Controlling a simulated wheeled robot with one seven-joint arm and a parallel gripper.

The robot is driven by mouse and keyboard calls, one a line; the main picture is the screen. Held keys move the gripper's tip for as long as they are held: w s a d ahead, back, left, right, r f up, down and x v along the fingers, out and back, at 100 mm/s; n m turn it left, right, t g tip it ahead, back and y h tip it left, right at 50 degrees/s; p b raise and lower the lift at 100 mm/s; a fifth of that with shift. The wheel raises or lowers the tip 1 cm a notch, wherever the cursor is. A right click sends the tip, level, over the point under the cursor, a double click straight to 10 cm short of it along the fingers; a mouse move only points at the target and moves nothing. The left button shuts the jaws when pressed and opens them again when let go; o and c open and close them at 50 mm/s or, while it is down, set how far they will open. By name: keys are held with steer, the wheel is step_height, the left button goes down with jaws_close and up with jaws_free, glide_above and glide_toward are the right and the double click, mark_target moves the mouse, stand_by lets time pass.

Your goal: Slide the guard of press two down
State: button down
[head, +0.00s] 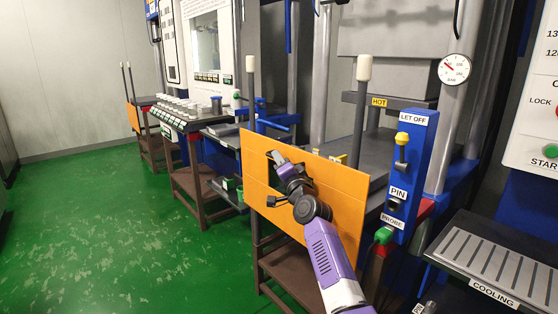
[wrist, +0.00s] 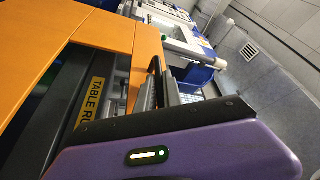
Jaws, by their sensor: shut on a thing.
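The guard (head: 335,190) is a flat orange panel standing in front of the nearer press, between two upright posts. No number for this press is readable. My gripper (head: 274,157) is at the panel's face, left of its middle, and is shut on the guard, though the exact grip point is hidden. In the wrist view the orange guard (wrist: 115,32) fills the upper left, and my dark gripper fingers (wrist: 156,85) are at its edge. The press bed (head: 375,148) shows behind the guard's top edge.
White-capped posts (head: 364,68) rise at the guard's sides. A blue LET OFF box (head: 408,165) and a COOLING rack (head: 500,265) stand to the right. A bench with cups (head: 185,112) and another orange panel (head: 136,117) are further left. Green floor (head: 100,230) is clear at left.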

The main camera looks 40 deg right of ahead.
step_height(320, 180, down, 18)
steer(key=b, duration=1.5)
steer(key=shift+r, duration=0.1)
steer(key=c, duration=1.8)
jaws_free()
steer(key=shift+o, duration=0.2)
steer(key=shift+r, duration=0.15)
steer(key=p+v, duration=0.2)
steer(key=v, duration=0.6)
steer(key=shift+p, duration=0.4)
